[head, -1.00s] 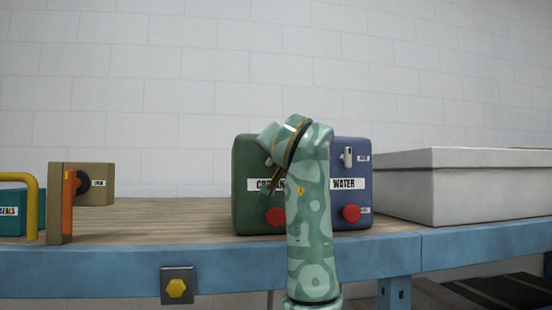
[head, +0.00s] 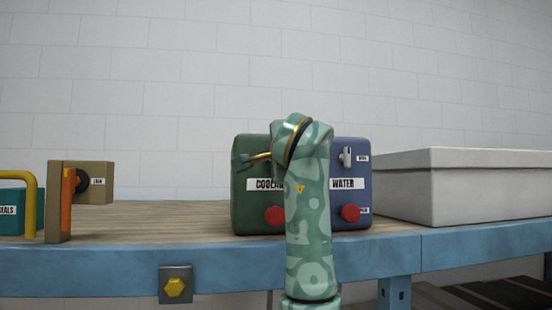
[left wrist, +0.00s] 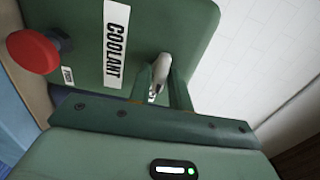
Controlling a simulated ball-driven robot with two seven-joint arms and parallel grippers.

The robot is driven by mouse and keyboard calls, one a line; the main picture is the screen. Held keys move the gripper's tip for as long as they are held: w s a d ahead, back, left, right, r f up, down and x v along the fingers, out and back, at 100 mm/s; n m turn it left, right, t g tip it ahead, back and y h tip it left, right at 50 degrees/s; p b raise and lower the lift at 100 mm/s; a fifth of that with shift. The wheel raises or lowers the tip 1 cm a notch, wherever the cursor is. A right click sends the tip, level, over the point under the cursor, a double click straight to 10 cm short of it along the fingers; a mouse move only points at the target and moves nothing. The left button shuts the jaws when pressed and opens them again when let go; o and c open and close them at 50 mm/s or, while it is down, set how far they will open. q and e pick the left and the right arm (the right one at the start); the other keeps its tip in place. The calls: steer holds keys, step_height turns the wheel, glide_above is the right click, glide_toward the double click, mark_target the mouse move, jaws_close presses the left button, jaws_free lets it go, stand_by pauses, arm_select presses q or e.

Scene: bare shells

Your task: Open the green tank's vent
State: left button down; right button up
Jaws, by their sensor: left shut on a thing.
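The green tank (head: 248,208), labelled COOLANT, stands on the bench, partly hidden behind my left arm. In the left wrist view its face (left wrist: 85,75) fills the upper left. A pale vent lever (left wrist: 161,67) stands out from that face, between the two fingers of my left gripper (left wrist: 158,78), which is shut on it. In the head view a thin part of the left gripper (head: 256,157) reaches across the tank's upper front; the lever cannot be made out there. The tank's red knob (head: 274,215) is low on its front. My right gripper is not in view.
A blue tank (head: 377,185) labelled WATER, with its own lever (head: 347,156) and red knob (head: 351,214), stands just right. Further right is a pale grey box (head: 460,190). A tan block (head: 98,190), an orange-edged panel (head: 60,205) and a yellow handle (head: 32,205) are at left.

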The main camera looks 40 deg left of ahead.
arm_select(q)
steer(key=shift+f+m, duration=0.1)
steer(key=shift+m, duration=0.3)
steer(key=c, duration=1.4)
jaws_free()
steer(key=shift+d, duration=0.1)
steer(key=shift+c, duration=0.2)
steer(key=shift+w+d, duration=0.1)
steer(key=shift+d, duration=0.05)
steer(key=b+v, duration=0.6)
steer(key=v, duration=1)
steer(key=shift+d+b, duration=0.25)
steer(key=shift+b, duration=0.1)
